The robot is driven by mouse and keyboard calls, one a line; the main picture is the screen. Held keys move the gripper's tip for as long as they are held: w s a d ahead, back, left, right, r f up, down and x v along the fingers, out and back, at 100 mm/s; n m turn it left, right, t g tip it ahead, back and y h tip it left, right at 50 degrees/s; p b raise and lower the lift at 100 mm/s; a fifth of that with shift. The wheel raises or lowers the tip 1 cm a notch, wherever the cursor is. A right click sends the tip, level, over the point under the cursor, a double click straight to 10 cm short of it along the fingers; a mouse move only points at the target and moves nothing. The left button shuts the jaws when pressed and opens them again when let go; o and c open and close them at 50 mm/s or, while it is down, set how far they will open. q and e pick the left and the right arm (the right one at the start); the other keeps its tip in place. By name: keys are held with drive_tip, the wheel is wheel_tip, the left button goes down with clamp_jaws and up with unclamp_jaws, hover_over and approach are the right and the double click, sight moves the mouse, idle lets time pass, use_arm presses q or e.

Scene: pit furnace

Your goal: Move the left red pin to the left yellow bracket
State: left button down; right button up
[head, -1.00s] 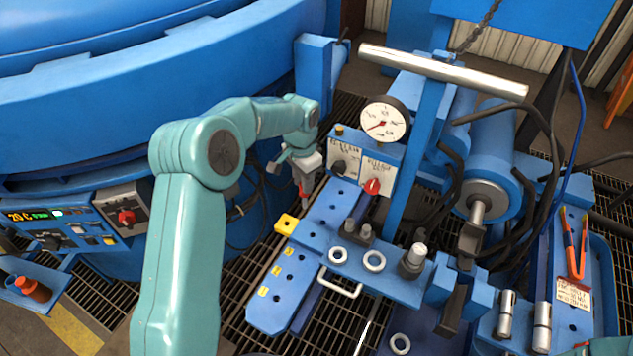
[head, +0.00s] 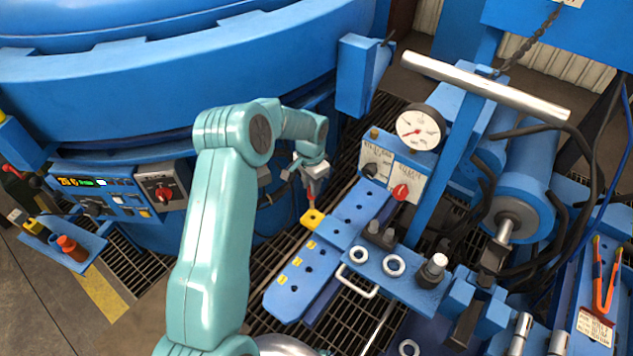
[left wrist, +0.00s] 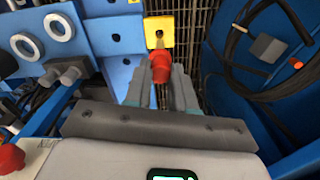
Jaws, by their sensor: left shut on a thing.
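My left gripper (head: 312,188) is shut on a red pin (head: 311,203), which points down from the fingers. The yellow bracket (head: 313,219) sits at the left edge of the blue bench, right below the pin. In the left wrist view the red pin (left wrist: 160,66) shows between the fingertips, its thin end overlapping the near part of the yellow bracket (left wrist: 159,27). I cannot tell whether the pin's end is in the bracket's hole or just above it. My right gripper is not in view.
The blue bench plate (head: 296,287) with holes and yellow labels lies in front of the bracket. A panel with a red knob (head: 401,192) and a gauge (head: 420,128) stand to the right. The big blue furnace (head: 170,80) is at left. Floor grating (head: 358,318) shows below.

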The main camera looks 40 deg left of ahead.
sight(313, 208)
use_arm(q)
drive_tip(key=shift+f+b, duration=1.9)
drive_tip(key=shift+f, duration=1.75)
drive_tip(key=shift+f+b, duration=1.3)
drive_tip(key=shift+f, duration=0.15)
drive_tip(key=shift+d, duration=0.1)
drive_tip(key=c, duration=0.9)
unclamp_jaws()
drive_tip(key=shift+o, duration=0.2)
drive_tip(key=shift+r, duration=0.1)
wheel_tip(313, 208, up, 16)
drive_tip(key=shift+r+p, duration=0.15)
drive_tip(key=shift+p, duration=0.4)
